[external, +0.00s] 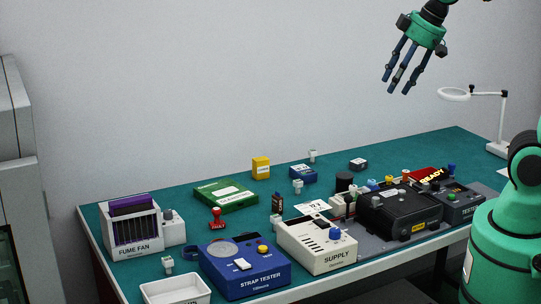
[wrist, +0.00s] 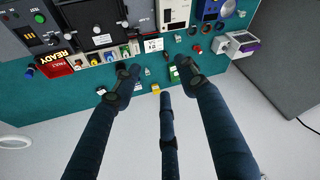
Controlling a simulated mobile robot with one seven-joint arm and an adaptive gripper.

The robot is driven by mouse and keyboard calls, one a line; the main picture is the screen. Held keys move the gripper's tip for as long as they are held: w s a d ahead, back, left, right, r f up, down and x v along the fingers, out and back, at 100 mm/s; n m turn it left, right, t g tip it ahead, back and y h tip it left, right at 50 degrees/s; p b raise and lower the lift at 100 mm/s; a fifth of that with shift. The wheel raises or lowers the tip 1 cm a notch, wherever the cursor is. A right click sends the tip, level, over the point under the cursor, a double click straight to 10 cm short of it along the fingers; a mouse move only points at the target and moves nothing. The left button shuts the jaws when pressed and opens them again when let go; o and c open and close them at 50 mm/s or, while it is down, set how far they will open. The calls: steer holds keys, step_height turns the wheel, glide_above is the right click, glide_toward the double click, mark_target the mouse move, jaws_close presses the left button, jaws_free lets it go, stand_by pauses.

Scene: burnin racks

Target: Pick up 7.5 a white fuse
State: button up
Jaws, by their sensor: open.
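Several small whitish block-like pieces that may be fuses stand on the green table: one at the back (external: 312,156), one near the blue box (external: 297,186), and one at the front left (external: 168,264). No 7.5 marking is readable on them. In the wrist view a small pale piece (wrist: 148,71) shows between my fingers. My gripper (external: 398,85) is open and empty, high above the table's back right, fingers pointing down. In the wrist view its dark fingers (wrist: 158,84) are spread, with nothing between them; they hide parts of the table.
The blue strap tester (external: 245,282), white supply box (external: 325,257), black case (external: 400,215) and fume fan unit (external: 133,240) crowd the table (external: 180,192). A green box (external: 224,196) and yellow box (external: 260,167) stand farther back. A magnifier lamp (external: 455,94) stands at right.

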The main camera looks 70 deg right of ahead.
steer(key=w+d+m+g+p, duration=0.1)
steer(key=w+d, duration=0.4)
steer(key=w, duration=0.2)
steer(key=w+d+m+p, duration=0.1)
steer(key=w+d, duration=0.3)
steer(key=w, duration=0.3)
steer(key=m+g+p, duration=0.3)
steer(key=m+p, duration=0.2)
steer(key=m, duration=0.2)
glide_above(313, 151)
steer(key=s+a, duration=0.1)
step_height(313, 151, down, 31)
steer(key=shift+a+r+h, duration=0.1)
steer(key=shift+r+h, duration=0.15)
steer(key=shift+h, duration=0.15)
steer(key=shift+f, duration=0.1)
steer(key=shift+w+d+f, duration=0.1)
steer(key=shift+d+f, duration=0.05)
steer(key=shift+f, duration=1.25)
steer(key=shift+w+d+f, duration=0.15)
steer(key=shift+d+f, duration=0.05)
steer(key=shift+f, duration=1.15)
steer(key=shift+w+d+f, duration=0.1)
steer(key=shift+d+f, duration=0.05)
steer(key=shift+f, duration=1.25)
steer(key=shift+f, duration=0.15)
